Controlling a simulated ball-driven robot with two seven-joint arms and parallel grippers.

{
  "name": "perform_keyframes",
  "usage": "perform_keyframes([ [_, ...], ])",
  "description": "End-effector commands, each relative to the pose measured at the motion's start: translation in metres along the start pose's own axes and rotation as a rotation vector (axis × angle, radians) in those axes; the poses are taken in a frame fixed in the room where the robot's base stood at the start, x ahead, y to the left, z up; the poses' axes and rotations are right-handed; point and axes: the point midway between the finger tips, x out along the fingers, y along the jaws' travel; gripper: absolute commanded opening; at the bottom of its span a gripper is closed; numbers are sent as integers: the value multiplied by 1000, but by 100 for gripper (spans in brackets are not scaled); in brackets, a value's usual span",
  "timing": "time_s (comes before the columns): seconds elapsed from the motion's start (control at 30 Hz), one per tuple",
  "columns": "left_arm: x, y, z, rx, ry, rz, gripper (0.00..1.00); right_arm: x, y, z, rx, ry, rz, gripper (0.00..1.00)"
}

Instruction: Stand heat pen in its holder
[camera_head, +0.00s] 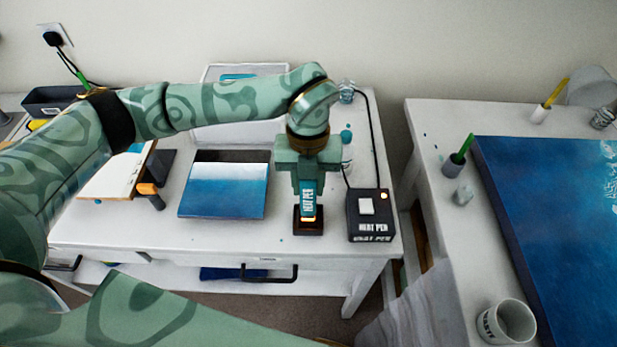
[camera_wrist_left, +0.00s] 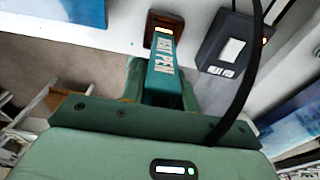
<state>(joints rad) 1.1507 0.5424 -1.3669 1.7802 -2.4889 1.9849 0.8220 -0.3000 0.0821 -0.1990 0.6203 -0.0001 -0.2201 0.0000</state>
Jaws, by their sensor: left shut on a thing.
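The heat pen (camera_head: 308,197) is a teal stick with white lettering, held upright in my left gripper (camera_head: 308,178). Its glowing orange lower end is at the small dark brown holder (camera_head: 308,228) near the table's front edge. I cannot tell how deep the tip sits in the holder. The left wrist view also shows the heat pen (camera_wrist_left: 162,60) reaching to the holder (camera_wrist_left: 155,20), with the orange glow at its end. My left gripper is shut on the pen. My right gripper is not in view.
A black heat pen control box (camera_head: 368,215) with a cable stands right of the holder. A blue and white panel (camera_head: 225,190) lies to the left. A second table (camera_head: 440,190) stands right, across a gap, with a large blue panel and a cup (camera_head: 508,322).

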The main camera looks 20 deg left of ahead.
Motion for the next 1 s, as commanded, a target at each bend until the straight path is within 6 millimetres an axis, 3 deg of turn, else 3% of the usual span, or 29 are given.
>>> perform_keyframes([
  [0.2,0,0,0,0,0,-1,7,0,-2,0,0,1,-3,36],
  [0.23,0,0,0,0,0,-1,33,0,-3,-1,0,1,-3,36],
  [0.3,0,0,0,0,0,-1,52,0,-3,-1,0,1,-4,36],
  [0.33,0,0,0,0,0,-1,55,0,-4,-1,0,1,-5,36],
  [0.67,-4,0,0,0,-1,0,55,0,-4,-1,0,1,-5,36],
  [0.83,-32,0,1,0,-6,-2,55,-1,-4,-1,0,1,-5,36],
  [1.0,-79,0,2,0,-7,-2,55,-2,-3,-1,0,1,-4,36],
])
